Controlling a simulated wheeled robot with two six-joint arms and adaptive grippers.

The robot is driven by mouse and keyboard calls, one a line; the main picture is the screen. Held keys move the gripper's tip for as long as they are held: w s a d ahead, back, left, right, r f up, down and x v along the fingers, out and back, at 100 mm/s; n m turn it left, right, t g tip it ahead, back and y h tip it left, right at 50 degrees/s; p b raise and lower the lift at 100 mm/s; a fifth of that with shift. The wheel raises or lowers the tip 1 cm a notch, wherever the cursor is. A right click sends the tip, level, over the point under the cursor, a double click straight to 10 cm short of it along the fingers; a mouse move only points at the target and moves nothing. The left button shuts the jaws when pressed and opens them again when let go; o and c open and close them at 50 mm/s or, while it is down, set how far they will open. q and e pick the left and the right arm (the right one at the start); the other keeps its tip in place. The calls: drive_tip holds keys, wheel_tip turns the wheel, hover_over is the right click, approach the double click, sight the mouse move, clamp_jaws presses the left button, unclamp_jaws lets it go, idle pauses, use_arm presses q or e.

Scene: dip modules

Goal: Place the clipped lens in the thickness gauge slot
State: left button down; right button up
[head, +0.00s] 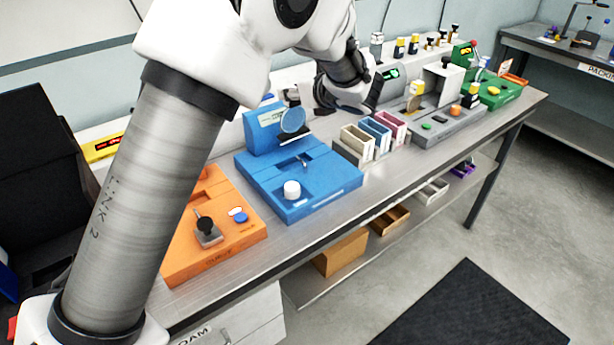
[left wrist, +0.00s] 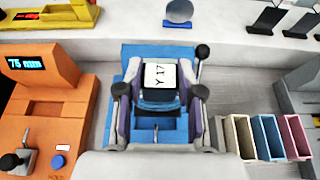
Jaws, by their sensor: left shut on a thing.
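The clip (left wrist: 160,76) is a dark block with a white face marked Y 17. My left gripper (left wrist: 160,92) is shut on it, one finger on each side. In the head view a pale blue round lens (head: 293,120) shows below my left gripper (head: 297,106), in front of the raised back block of the blue station. The blue station (head: 325,182) appears to be the thickness gauge; its label is not readable. A recess (left wrist: 157,130) shows in it below the clip. The lens appears above the station; contact cannot be told. My right gripper is not in view.
An orange station (head: 225,240) stands left of the blue one, reading 75 mm in the wrist view. A black-knobbed lever (left wrist: 202,52) rises beside the held clip. Cream, blue and pink bins (head: 357,143) stand to the right, then a grey station (head: 440,125).

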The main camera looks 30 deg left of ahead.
sight(294, 131)
use_arm(q)
wheel_tip(294, 131, down, 10)
drive_tip(key=shift+s+r+p, duration=0.1)
drive_tip(key=shift+r+p, duration=0.1)
drive_tip(key=shift+p, duration=0.25)
drive_tip(key=shift+f, duration=0.35)
drive_tip(key=c, duration=0.7)
unclamp_jaws()
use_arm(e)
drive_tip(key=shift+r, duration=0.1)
